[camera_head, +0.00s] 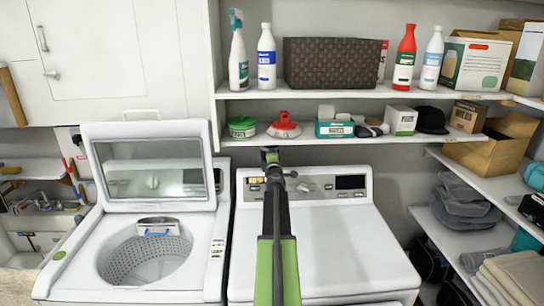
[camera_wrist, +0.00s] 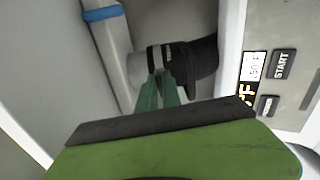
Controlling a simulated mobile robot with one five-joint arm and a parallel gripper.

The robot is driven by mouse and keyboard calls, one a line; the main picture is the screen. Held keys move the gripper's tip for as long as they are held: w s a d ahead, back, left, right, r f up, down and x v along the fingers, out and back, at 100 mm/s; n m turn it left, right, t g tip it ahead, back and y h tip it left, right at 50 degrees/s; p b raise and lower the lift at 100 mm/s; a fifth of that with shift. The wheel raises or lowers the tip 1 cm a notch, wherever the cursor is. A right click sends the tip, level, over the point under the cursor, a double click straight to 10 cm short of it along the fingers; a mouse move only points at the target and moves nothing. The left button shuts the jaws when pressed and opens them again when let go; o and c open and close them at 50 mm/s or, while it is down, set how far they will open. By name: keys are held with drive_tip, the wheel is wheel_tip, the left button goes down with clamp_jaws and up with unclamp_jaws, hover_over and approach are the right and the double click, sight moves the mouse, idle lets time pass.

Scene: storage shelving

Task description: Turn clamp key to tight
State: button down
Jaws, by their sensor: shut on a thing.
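In the wrist view, a black hose end (camera_wrist: 203,62) meets a pale pipe (camera_wrist: 128,66) behind the machine. A clamp band (camera_wrist: 152,58) with light markings goes around the joint. My gripper (camera_wrist: 162,82) has its two green fingers close together at the lower edge of this band. They are shut on the clamp key, which they mostly hide, so I cannot tell how far it is turned. In the head view my arm reaches over the right-hand machine (camera_head: 325,245) to its back panel. The clamp and fingertips cannot be made out there.
A control panel (camera_wrist: 285,70) with a START button stands close to the right of my fingers. A pale pipe with a blue band (camera_wrist: 102,14) is at upper left. An open-lidded washer (camera_head: 75,270) is left of my arm. A loaded shelf (camera_head: 300,140) hangs just above.

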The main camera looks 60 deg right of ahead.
drive_tip(key=shift+w+a, duration=0.1)
idle(0.3)
drive_tip(key=c, duration=1.5)
unclamp_jaws()
drive_tip(key=shift+a+r, duration=0.1)
drive_tip(key=shift+r, duration=0.05)
drive_tip(key=shift+c, duration=0.2)
drive_tip(key=v, duration=1.7)
drive_tip(key=shift+s, duration=0.2)
drive_tip(key=shift+a, duration=0.1)
